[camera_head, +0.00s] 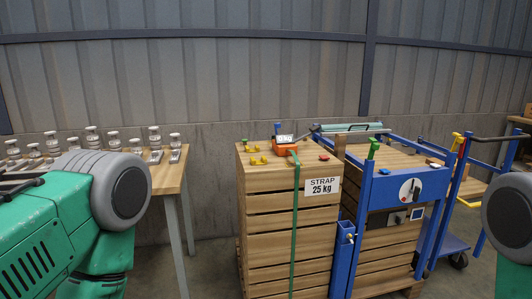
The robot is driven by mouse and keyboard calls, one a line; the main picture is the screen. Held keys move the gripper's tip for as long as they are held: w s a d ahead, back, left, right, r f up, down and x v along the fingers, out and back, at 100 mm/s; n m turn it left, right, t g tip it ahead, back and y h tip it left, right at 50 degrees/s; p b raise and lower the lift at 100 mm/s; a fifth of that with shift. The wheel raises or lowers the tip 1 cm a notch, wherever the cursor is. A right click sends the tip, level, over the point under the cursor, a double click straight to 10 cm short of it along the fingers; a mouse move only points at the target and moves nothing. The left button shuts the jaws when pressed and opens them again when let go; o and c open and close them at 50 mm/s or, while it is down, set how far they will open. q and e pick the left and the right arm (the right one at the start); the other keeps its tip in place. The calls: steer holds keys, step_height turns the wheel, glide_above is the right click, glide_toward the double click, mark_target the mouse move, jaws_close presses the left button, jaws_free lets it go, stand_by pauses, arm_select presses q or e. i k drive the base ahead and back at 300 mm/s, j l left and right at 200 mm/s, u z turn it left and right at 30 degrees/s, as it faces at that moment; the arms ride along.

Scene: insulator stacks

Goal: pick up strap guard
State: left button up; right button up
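A wooden slatted crate (265,215) stands in the middle, with a sign (324,186) reading "STRAP 25 kg". A green strap (294,225) runs down its front. Small yellow pieces (258,160) lie on its top at the left, and a small red-orange piece (324,157) lies at the right. I cannot tell for certain which small piece is the strap guard. An orange device (284,148) with a "0 kg" display sits at the back of the crate top. Parts of my arms show at the left and right edges; neither gripper is in view.
A blue frame (366,220) with a dial panel stands right of the crate, around a second slatted stack (385,240). A blue cart (450,245) is farther right. A wooden table (168,178) with several insulators stands left. Bare floor lies between table and crate.

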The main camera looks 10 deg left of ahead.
mark_target(264, 161)
steer(key=i+z, duration=0.1)
steer(key=i, duration=0.55)
steer(key=i+j+z, duration=0.15)
steer(key=i, duration=0.45)
steer(key=i+j+z, duration=0.1)
steer(key=i, duration=0.55)
steer(key=j, duration=0.1)
